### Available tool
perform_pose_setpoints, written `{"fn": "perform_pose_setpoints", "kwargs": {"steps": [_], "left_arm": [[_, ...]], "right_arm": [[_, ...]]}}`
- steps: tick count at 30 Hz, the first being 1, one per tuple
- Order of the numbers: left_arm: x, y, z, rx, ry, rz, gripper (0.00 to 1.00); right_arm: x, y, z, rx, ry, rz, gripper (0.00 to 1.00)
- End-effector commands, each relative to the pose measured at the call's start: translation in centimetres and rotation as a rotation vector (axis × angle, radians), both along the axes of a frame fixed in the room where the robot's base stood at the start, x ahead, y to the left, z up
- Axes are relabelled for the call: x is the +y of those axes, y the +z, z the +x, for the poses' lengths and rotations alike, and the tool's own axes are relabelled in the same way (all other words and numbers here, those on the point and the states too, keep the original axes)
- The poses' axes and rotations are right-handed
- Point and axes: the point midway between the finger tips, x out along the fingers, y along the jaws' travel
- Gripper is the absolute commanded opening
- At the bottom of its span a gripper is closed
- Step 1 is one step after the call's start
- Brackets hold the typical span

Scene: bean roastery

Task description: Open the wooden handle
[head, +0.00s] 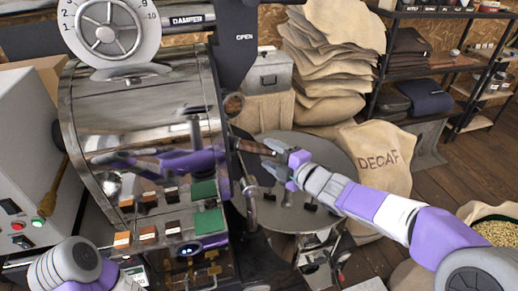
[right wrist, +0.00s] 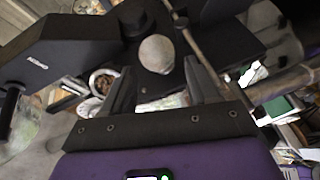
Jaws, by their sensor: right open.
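A short brown wooden handle (head: 255,147) sticks out from the front of the roaster, at the middle of the head view. My right gripper (head: 270,158) is at its outer end, with its fingers open and pointing left toward the roaster. In the right wrist view a pale rounded end (right wrist: 157,54), probably the handle's, shows in the gap between the open fingers of my right gripper (right wrist: 165,85). I cannot tell whether the fingers touch it. Of my left arm only a link shows at the lower left; its gripper is out of view.
A round cooling tray (head: 325,160) lies under my right arm. Stacked sacks (head: 330,50) and a DECAF sack (head: 375,155) stand behind it. A dark shelf (head: 430,50) is at back right.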

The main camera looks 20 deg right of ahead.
Motion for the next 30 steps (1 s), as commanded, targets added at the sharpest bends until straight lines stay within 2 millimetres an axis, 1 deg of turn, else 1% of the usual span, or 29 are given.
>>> {"fn": "perform_pose_setpoints", "kwargs": {"steps": [1, 3, 6, 9, 13, 20, 30], "left_arm": [[0.0, -0.5, 0.0, 0.001, 0.0, 0.0, 0.0], [0.0, -0.8, 0.0, 0.001, 0.0, 0.0, 0.0], [0.0, -1.1, 0.0, 0.0, 0.0, 0.0, 0.0], [0.0, -1.3, 0.0, 0.0, 0.0, 0.0, 0.0], [0.0, -1.4, 0.0, 0.0, 0.0, 0.0, 0.0], [0.0, -1.3, 0.0, 0.0, 0.0, 0.0, 0.0], [0.0, -1.3, 0.0, 0.0, 0.0, 0.0, 0.0]], "right_arm": [[0.5, -0.4, 0.8, 0.0, 0.003, -0.001, 0.59], [1.0, -0.6, 1.8, 0.001, 0.003, 0.001, 0.59], [1.6, -0.8, 3.1, 0.002, 0.002, 0.001, 0.59], [2.0, -0.8, 3.9, 0.002, 0.001, 0.002, 0.59], [2.2, -0.8, 4.4, 0.003, 0.0, 0.002, 0.59], [2.2, -0.8, 4.4, 0.002, -0.001, 0.002, 0.59], [2.2, -0.8, 4.4, 0.004, -0.001, 0.003, 0.07]]}}
